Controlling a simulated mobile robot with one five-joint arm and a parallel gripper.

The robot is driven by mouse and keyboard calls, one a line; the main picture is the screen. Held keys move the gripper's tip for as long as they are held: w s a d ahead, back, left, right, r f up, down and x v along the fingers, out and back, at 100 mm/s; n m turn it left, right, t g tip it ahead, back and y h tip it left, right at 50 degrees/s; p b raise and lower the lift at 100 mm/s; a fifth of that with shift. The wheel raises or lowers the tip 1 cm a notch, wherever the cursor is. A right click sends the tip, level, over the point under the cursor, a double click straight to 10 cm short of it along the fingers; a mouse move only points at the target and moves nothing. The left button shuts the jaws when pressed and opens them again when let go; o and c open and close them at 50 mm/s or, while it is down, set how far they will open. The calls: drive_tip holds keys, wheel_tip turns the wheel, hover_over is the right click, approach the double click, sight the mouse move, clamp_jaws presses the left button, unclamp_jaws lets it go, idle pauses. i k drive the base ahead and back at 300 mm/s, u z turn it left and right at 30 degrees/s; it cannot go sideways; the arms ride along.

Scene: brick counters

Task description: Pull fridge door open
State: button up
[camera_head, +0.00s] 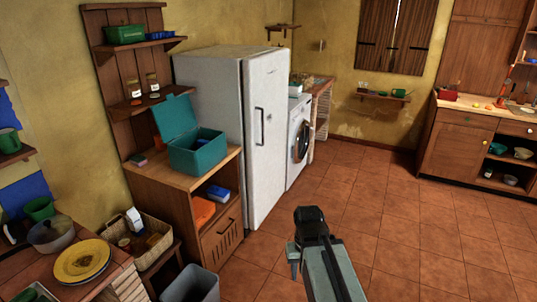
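The white fridge (207,95) stands against the left wall. Its door (257,165) faces right and looks shut. A dark vertical handle (259,127) sits on the door at about mid height. My gripper (296,262) is low in the middle of the picture, over the floor in front of the fridge and clearly apart from the door and handle. Its fingers are small and partly hidden by the wrist, so I cannot tell whether they are open or shut. I see nothing held in it.
A wooden cabinet (168,179) with an open teal box (197,153) stands left of the fridge. A washing machine (299,138) stands beyond it. A grey bin (190,285) is at the lower left. The tiled floor (375,220) right of the fridge is clear.

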sight(265, 76)
drive_tip(key=z, duration=0.1)
drive_tip(key=i, duration=0.95)
drive_tip(key=u, duration=3.45)
drive_tip(key=k, duration=1.1)
drive_tip(key=z, duration=1.6)
drive_tip(key=i, duration=0.25)
drive_tip(key=z, duration=0.35)
